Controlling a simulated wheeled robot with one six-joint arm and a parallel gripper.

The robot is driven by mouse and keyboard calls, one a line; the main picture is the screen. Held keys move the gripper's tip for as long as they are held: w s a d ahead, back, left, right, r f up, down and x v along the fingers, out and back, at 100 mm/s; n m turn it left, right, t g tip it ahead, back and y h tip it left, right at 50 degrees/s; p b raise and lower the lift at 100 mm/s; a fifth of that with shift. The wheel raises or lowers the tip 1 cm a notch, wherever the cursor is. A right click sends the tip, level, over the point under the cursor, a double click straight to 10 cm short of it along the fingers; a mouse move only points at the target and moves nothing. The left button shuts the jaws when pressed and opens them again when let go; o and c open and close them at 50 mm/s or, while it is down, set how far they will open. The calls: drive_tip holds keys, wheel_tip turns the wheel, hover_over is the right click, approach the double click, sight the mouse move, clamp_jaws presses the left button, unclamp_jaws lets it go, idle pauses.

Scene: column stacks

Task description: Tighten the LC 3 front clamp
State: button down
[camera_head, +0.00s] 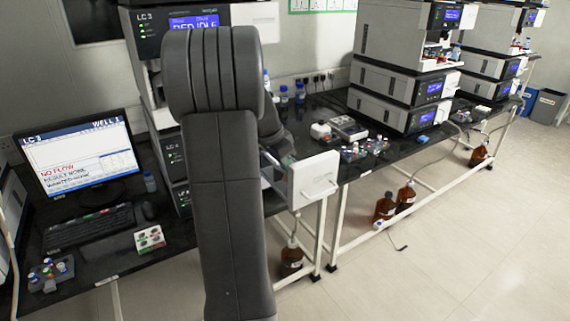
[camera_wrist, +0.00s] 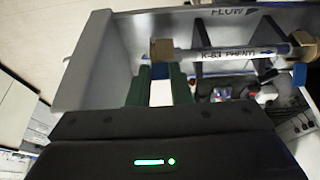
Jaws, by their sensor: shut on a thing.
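The LC 3 stack (camera_head: 183,20) stands behind my dark arm, which hides most of it. In the wrist view a column (camera_wrist: 225,52) labelled K-83 PHENYL lies across an open grey compartment (camera_wrist: 85,75). It has a brown fitting (camera_wrist: 162,50) at its left end and another (camera_wrist: 303,46) at its right end. My gripper (camera_wrist: 160,80) has two green fingers on either side of a small blue piece (camera_wrist: 160,71) just below the left fitting. It is shut on this piece, which looks like a clamp; how tight it is cannot be told. My gripper is hidden in the head view.
A FLOW arrow (camera_wrist: 235,12) is printed above the column. A white panel (camera_head: 313,180) juts out right of my arm. The monitor (camera_head: 80,158) reads LC 3 and NO FLOW. Other stacks (camera_head: 400,65) stand to the right; brown bottles (camera_head: 385,207) sit below the bench.

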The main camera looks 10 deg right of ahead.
drive_tip(key=r+y+p, duration=0.1)
drive_tip(key=p, duration=0.2)
drive_tip(key=shift+w+d, duration=0.15)
drive_tip(key=shift+d, duration=0.25)
drive_tip(key=d+g+y+p, duration=0.1)
drive_tip(key=y+p, duration=0.1)
drive_tip(key=p, duration=0.1)
drive_tip(key=d+y+p, duration=0.1)
drive_tip(key=y+p, duration=0.1)
drive_tip(key=p, duration=0.1)
drive_tip(key=shift+w+f+g, duration=0.15)
drive_tip(key=shift+w+g, duration=0.25)
drive_tip(key=shift+w+d+f+g+y, duration=0.2)
drive_tip(key=shift+d+g+y, duration=0.15)
drive_tip(key=shift+y, duration=0.55)
drive_tip(key=c, duration=1.3)
unclamp_jaws()
drive_tip(key=shift+s, duration=0.1)
drive_tip(key=b+v, duration=0.1)
drive_tip(key=v, duration=1.2)
drive_tip(key=shift+d+r+b, duration=0.2)
drive_tip(key=shift+r+b, duration=0.15)
drive_tip(key=shift+b, duration=0.05)
